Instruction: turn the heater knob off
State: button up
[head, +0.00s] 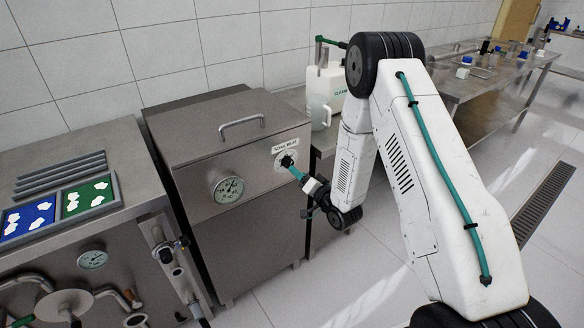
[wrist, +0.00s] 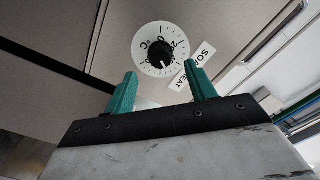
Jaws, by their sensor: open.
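The heater knob (head: 287,161) is a black knob on a round white dial on the front of a steel cabinet, under a small white label. In the wrist view the knob (wrist: 157,54) lies just beyond the fingertips, roughly centred between them, with a white pointer line toward the lower right. My gripper (head: 295,171) points at the knob from the lower right in the head view. Its two green fingers (wrist: 160,70) are apart, with nothing held. Whether a fingertip touches the dial is unclear. The label (wrist: 193,66) is partly hidden by the right finger.
The steel cabinet (head: 257,225) has a lid handle (head: 242,125) and a round gauge (head: 228,190) left of the knob. A white jug (head: 319,112) stands behind on the right. Trays (head: 97,178) sit on the left bench. Pipes and valves jut out below them.

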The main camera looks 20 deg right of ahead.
aim_at(288, 163)
jog(key=shift+x, duration=2.8)
jog(key=c, duration=1)
